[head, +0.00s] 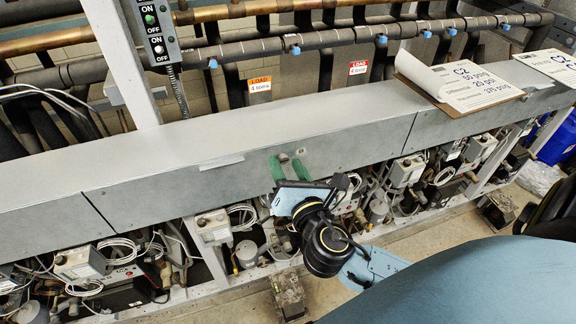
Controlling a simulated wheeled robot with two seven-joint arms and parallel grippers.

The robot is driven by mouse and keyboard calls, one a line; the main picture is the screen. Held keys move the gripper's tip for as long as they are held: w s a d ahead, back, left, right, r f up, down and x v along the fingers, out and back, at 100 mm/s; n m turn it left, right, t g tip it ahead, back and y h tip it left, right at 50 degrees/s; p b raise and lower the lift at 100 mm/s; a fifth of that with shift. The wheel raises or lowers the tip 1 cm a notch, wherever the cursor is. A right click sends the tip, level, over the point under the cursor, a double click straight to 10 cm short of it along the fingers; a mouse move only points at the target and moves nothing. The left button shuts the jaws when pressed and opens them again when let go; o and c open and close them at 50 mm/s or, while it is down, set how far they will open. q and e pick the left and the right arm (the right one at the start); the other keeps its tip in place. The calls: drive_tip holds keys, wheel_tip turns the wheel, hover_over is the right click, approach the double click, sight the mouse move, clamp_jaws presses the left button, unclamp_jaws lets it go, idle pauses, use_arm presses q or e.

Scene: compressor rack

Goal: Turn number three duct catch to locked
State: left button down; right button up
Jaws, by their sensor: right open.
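A long grey duct (150,165) runs across the view, with panel seams along its front face. A small light catch (284,157) sits on the front face, near its upper edge. It is partly hemmed in by my right gripper (287,162), whose two green fingers are apart, one on each side of the catch. Whether the fingers touch the catch or the duct I cannot tell. No number shows beside the catch, and its turned position is too small to read. My left gripper is not in view.
A clipboard (455,88) with a C2 sheet lies on the duct's top at the right, with another sheet (549,66) beyond it. An ON/OFF switch box (152,30) hangs upper left. Pipes run behind the duct. Compressor controls and cables crowd below it.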

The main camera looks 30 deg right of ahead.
clamp_jaws()
drive_tip(key=shift+m, duration=0.3)
drive_tip(key=m+b, duration=0.1)
drive_tip(key=m, duration=0.3)
drive_tip(key=shift+m, duration=0.3)
drive_tip(key=m+b, duration=0.1)
drive_tip(key=m, duration=0.3)
drive_tip(key=shift+m, duration=0.3)
drive_tip(key=m, duration=0.4)
drive_tip(key=shift+b, duration=0.4)
drive_tip(key=m, duration=0.3)
drive_tip(key=shift+r+m, duration=0.1)
drive_tip(key=shift+m, duration=0.6)
